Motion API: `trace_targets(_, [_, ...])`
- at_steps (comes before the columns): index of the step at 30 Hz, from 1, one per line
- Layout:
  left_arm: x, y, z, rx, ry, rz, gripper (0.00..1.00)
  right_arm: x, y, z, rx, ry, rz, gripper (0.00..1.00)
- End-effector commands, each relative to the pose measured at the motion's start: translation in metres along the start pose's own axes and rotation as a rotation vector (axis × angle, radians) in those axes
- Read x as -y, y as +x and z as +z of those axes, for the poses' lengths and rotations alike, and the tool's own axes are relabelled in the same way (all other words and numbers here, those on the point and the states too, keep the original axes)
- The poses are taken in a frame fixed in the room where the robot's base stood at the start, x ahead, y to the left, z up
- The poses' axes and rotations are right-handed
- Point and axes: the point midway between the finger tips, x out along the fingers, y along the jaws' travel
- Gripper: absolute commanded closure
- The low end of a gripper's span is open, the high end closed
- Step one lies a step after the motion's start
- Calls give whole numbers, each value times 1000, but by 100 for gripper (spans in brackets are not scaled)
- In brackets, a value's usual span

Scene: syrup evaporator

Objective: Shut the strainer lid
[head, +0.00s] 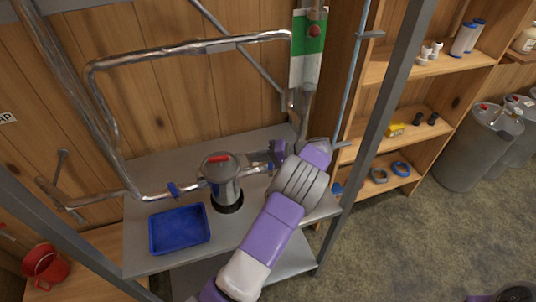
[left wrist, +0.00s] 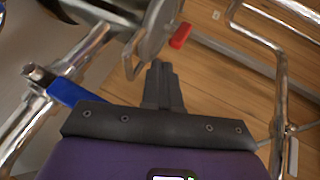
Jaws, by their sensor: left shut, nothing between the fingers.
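The strainer (head: 226,188) is an upright metal pot on the grey metal bench, standing in a dark ring. My left gripper (head: 252,158) is shut and empty, just right of the lid, with a small gap. In the left wrist view, the shut fingers (left wrist: 162,75) point toward the lid's edge and red handle (left wrist: 181,36), apart from them. At the head view's bottom right corner, a dark part (head: 518,294) may be my right gripper, cut off.
A blue tray (head: 180,230) lies left of the strainer. Metal pipes with blue valve handles (head: 173,190) run on both sides of it. A bent pipe (head: 180,50) rises behind along the wooden wall. A grey post (head: 380,100) and wooden shelves (head: 400,125) stand to the right.

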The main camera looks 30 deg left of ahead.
Motion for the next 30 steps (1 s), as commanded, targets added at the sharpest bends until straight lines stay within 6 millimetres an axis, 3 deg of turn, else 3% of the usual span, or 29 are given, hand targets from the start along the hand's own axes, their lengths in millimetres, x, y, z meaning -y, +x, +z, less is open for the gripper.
trace_targets(6, [-2, 8, 2, 12, 7, -21, 100, -1, 2, 0, 0, 0, 0, 57])
trace_targets(19, [-2, 4, 1, 9, 7, -20, 100, -1, 2, 0, 0, 0, 0, 57])
trace_targets(30, [-4, -51, 0, 7, 5, -20, 100, -3, 7, 0, 0, 0, 0, 57])
